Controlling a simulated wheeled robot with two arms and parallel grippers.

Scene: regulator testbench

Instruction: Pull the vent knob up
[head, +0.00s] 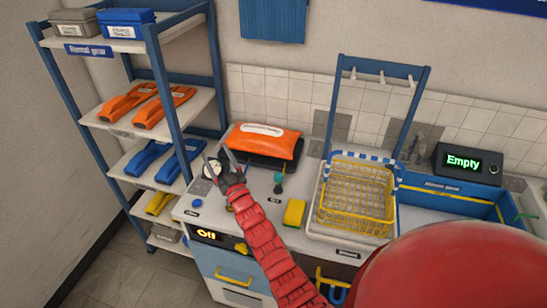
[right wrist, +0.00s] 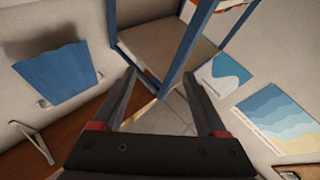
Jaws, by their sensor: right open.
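A small teal-topped knob (head: 278,183) stands upright on the bench top (head: 255,190); its label is too small to read, so I cannot tell if it is the vent knob. My right gripper (head: 215,155) is open and empty to the left of this knob, apart from it. Its fingers overlap a round gauge (head: 212,169) in the head view. The right wrist view shows the open fingers (right wrist: 157,76) with nothing between them, and no knob. My left gripper is not in view.
An orange bag (head: 265,141) lies behind the knob. A yellow sponge (head: 294,212) and a wire basket (head: 355,195) are to its right. A blue-framed shelf (head: 165,75) stands at the left.

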